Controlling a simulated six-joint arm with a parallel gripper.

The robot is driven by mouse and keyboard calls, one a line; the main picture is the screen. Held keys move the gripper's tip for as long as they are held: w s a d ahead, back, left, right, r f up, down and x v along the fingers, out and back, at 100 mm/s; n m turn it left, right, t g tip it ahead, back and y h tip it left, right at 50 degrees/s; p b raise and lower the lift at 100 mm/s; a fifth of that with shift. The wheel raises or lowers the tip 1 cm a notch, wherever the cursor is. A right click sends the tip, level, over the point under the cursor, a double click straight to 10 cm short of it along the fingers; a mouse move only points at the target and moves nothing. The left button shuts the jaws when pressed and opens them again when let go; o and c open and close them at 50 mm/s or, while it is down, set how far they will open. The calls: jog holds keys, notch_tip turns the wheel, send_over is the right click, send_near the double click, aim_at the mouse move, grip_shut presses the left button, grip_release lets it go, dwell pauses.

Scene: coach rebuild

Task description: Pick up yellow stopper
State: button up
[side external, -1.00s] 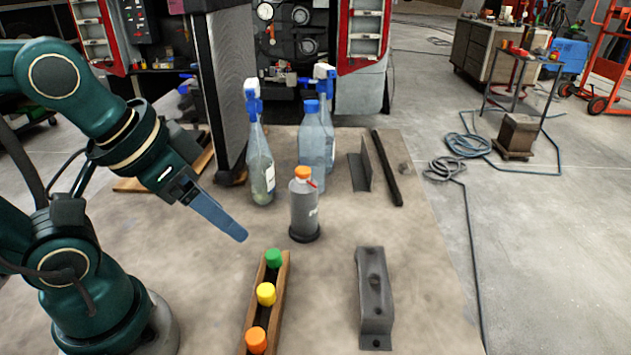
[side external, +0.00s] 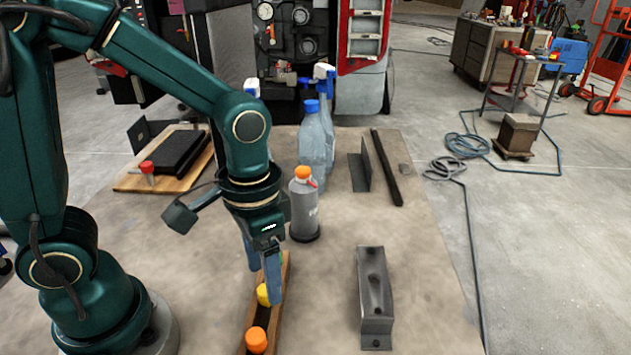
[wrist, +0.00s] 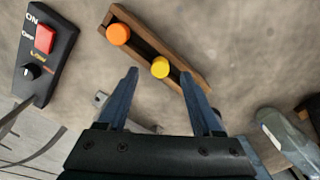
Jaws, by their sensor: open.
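The yellow stopper (side external: 263,295) sits in the middle of a narrow wooden rack (side external: 282,290). It also shows in the wrist view (wrist: 160,67), between and slightly beyond the fingertips. My gripper (side external: 264,286) points down over the rack, with its blue fingers apart and nothing held. In the side view one finger overlaps the stopper's right edge; I cannot tell whether they touch. In the wrist view my gripper (wrist: 159,73) is open, its fingertips on either side of the stopper's line. The green stopper is mostly hidden behind my fingers.
An orange stopper (side external: 257,340) stands at the rack's near end. A grey bottle with an orange cap (side external: 304,212) stands close behind my gripper. Spray bottles (side external: 314,140) are farther back, and a metal bracket (side external: 374,295) lies to the right. A control box (wrist: 42,48) shows in the wrist view.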

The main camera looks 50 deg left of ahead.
jog(key=shift+f, duration=1.65)
grip_shut()
jog(key=shift+r, duration=0.1)
